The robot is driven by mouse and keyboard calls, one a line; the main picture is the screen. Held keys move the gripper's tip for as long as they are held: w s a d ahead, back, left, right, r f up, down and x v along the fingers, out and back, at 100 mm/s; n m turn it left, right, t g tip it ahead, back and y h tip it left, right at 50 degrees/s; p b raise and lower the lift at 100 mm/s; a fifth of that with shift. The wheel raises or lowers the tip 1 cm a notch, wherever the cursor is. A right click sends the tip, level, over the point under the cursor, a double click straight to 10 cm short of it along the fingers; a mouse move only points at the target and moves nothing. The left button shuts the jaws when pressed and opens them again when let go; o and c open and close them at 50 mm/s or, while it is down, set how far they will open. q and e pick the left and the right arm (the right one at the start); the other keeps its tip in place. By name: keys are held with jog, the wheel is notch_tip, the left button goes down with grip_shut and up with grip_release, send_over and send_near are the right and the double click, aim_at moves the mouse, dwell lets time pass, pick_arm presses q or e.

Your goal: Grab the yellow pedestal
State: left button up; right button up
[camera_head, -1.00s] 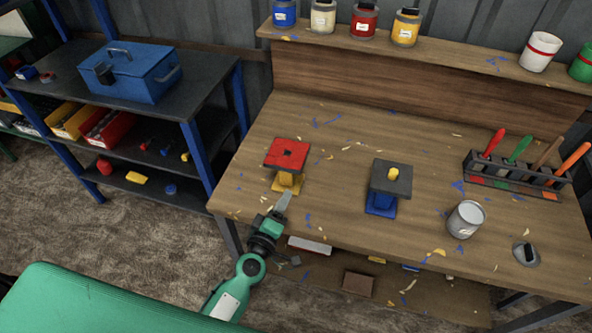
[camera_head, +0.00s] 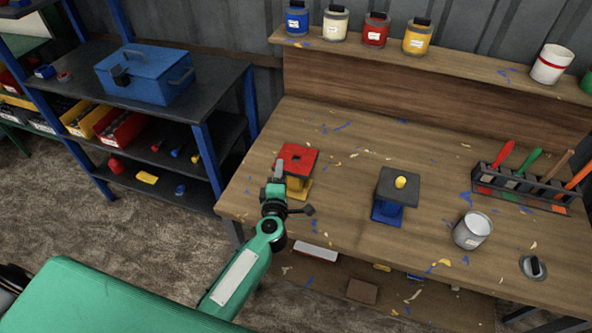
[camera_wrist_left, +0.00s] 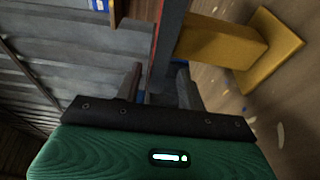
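The yellow pedestal (camera_head: 297,187) stands on the workbench with a square red top plate (camera_head: 298,158) that has a dark hole in it. In the left wrist view, its yellow post and base (camera_wrist_left: 220,42) lie to the right, and the plate shows edge-on (camera_wrist_left: 168,45). My left gripper (camera_head: 279,172) is at the plate's left front edge. In the wrist view its two fingers (camera_wrist_left: 160,88) are apart, with the plate's edge reaching between them. I cannot tell whether either finger touches it. My right gripper is not in view.
A blue pedestal (camera_head: 388,209) with a dark top and yellow knob stands to the right. A grey can (camera_head: 473,230) and a tool rack (camera_head: 525,190) are farther right. Paint jars (camera_head: 376,30) line the back shelf. A blue toolbox (camera_head: 145,76) sits on the left shelving.

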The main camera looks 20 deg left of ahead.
aim_at(282, 157)
pick_arm(q)
jog(key=shift+p+x, duration=0.4)
jog(key=shift+x, duration=2.4)
jog(key=shift+r, duration=0.15)
jog(key=shift+c, duration=0.2)
grip_shut()
